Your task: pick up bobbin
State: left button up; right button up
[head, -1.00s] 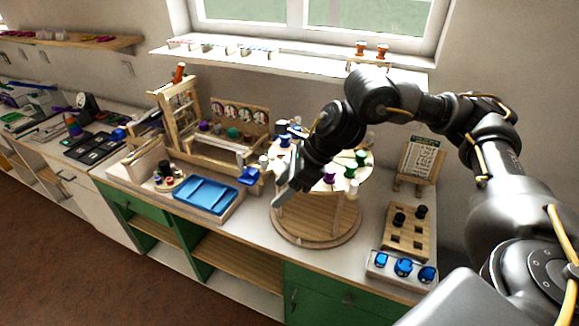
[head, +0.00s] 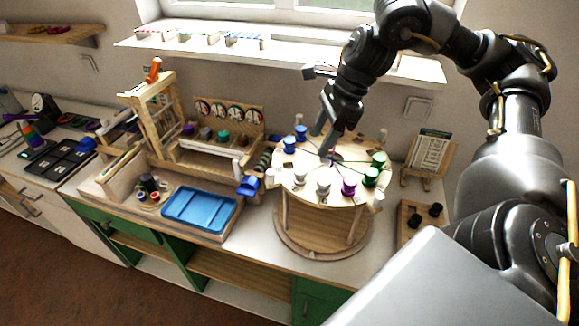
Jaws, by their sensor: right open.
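Several bobbins stand around the rim of a round two-tier wooden stand (head: 283,200). Blue bobbins (head: 289,145) are at its left back, green bobbins (head: 371,177) at its right, a purple bobbin (head: 348,187) at the front right, and pale grey bobbins (head: 323,187) at the front. My right gripper (head: 324,128) is open, above the back part of the stand, right of the blue bobbins. I see no bobbin between its fingers; the far finger is hard to make out. My left gripper is out of view.
A wooden frame (head: 160,118) and a blue tray (head: 199,207) stand left of the round stand. At the right are a small easel with a chart (head: 430,152) and a peg block with black knobs (head: 436,209). A window shelf (head: 280,58) runs behind.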

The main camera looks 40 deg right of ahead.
aim_at(301, 170)
jog(key=x, duration=0.1)
jog(key=b+x, duration=0.2)
jog(key=shift+s+a+f, duration=0.2)
jog(key=shift+a+f, duration=0.1)
jog(key=shift+f, duration=0.05)
jog(key=shift+w+a+f, duration=0.3)
jog(key=shift+w+f, duration=0.1)
jog(key=shift+f, duration=0.35)
jog(key=shift+s, duration=0.1)
jog(key=shift+f, duration=0.15)
jog(key=shift+a+f+b, duration=0.2)
jog(key=shift+f+b, duration=0.1)
jog(key=shift+b, duration=0.05)
jog(key=x, duration=0.3)
jog(key=shift+a, duration=0.2)
jog(key=shift+a+f, duration=0.15)
jog(key=shift+f, duration=0.35)
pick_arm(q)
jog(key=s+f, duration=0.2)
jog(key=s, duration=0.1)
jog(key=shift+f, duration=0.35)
pick_arm(e)
jog(key=c, duration=1.1)
